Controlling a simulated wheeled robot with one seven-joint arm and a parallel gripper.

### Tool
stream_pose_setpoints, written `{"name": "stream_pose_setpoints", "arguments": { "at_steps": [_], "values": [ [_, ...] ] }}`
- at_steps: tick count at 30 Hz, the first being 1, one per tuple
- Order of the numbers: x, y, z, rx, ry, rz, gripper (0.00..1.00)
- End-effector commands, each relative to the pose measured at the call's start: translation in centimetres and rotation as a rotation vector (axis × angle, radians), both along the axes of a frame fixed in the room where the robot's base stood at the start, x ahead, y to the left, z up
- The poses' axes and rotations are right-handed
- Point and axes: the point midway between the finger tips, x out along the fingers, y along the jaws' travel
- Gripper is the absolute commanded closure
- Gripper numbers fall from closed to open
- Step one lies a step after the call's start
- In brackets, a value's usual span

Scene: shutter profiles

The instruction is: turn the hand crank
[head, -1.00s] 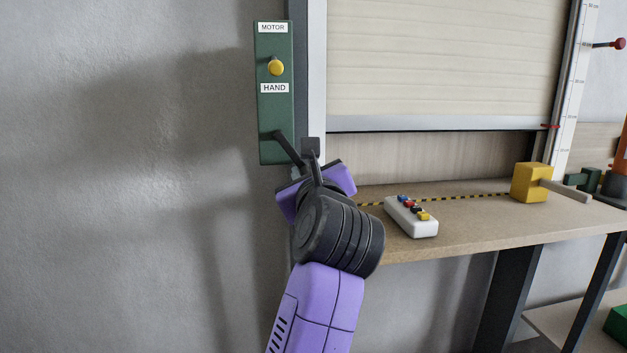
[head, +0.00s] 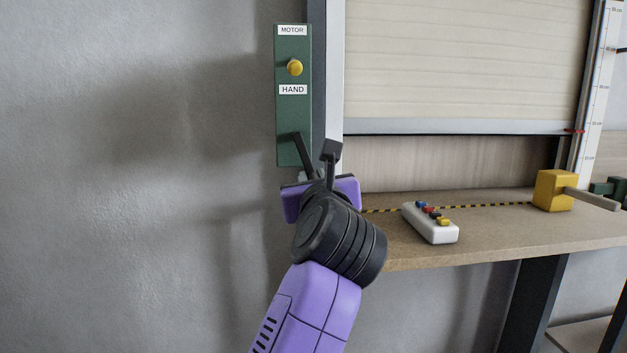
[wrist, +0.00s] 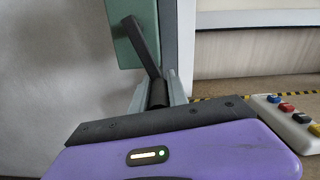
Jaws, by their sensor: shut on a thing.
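The hand crank (head: 303,152) is a dark lever at the bottom of the green box (head: 286,118) on the wall. Its arm points down and slightly right. In the wrist view the crank arm (wrist: 146,45) runs down to a dark handle (wrist: 158,93). My gripper (wrist: 159,92) is shut on that handle, one pale grey finger on each side. In the head view the purple gripper body hides most of the grip (head: 305,176).
The shutter (head: 455,60) is partly raised, its bottom edge above the bench (head: 490,238). A white button box (head: 430,223) and a yellow block with a grey bar (head: 553,190) stand on the bench. The wall left of the green box is bare.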

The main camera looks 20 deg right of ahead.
Motion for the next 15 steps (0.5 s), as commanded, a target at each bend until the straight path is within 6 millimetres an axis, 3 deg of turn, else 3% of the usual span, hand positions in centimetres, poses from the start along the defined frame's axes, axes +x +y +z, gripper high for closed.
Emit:
{"name": "stream_pose_setpoints", "arguments": {
  "at_steps": [1, 2, 5, 15],
  "values": [
    [0.02, -0.02, -0.14, -0.001, 0.005, 0.000, 1.00],
    [0.02, -0.02, -0.14, -0.001, 0.004, -0.001, 0.76],
    [0.01, -0.01, -0.11, -0.001, 0.003, 0.000, 0.59],
    [-0.18, 0.08, 0.01, -0.001, 0.000, 0.000, 0.59]
  ]
}}
